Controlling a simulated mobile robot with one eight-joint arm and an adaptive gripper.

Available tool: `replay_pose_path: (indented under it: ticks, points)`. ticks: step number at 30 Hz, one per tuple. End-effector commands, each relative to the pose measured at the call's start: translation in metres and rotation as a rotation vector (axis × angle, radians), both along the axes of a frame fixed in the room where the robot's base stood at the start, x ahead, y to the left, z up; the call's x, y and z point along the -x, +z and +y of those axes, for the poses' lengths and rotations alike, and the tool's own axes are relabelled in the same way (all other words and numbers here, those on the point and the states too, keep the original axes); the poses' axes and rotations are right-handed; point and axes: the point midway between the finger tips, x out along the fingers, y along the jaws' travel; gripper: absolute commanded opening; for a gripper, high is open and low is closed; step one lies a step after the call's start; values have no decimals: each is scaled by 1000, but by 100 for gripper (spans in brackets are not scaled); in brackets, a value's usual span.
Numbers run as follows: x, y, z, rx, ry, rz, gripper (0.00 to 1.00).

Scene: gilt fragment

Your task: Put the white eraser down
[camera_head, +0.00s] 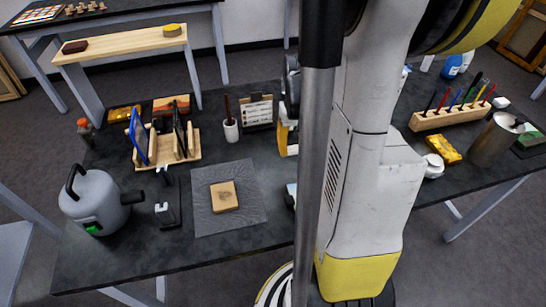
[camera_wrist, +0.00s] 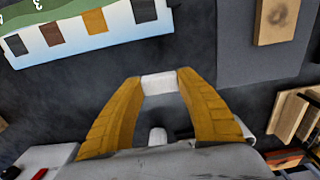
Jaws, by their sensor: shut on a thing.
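The white eraser (camera_wrist: 159,83) is a small white block held between the yellow fingertips of my gripper (camera_wrist: 160,80) in the wrist view. The fingers are shut on its two ends. The dark table top shows below and around it, and I cannot tell how high the eraser is above it. In the head view my gripper (camera_head: 284,137) is partly hidden behind my own column and arm, over the middle of the dark table (camera_head: 150,254). I cannot make out the eraser clearly there.
A grey mat (camera_head: 247,212) with a wooden block (camera_head: 224,197) lies left of my gripper. A swatch card (camera_wrist: 92,29) lies near the gripper in the wrist view.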

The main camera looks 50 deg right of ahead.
Motion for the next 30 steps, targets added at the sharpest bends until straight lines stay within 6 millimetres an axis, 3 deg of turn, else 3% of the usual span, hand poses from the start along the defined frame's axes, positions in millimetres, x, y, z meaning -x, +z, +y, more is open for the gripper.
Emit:
replay_pose_path:
  ticks: [3, 10, 15, 22, 30]
  points:
    - [-31, -24, 10, 0, 6, 0, 4]
    - [-68, -45, 20, 0, 2, 0, 4]
    - [-74, -52, 22, 0, 0, 0, 4]
    - [-73, -86, 22, 0, 0, 0, 4]
    - [-73, -86, 22, 0, 0, 0, 4]
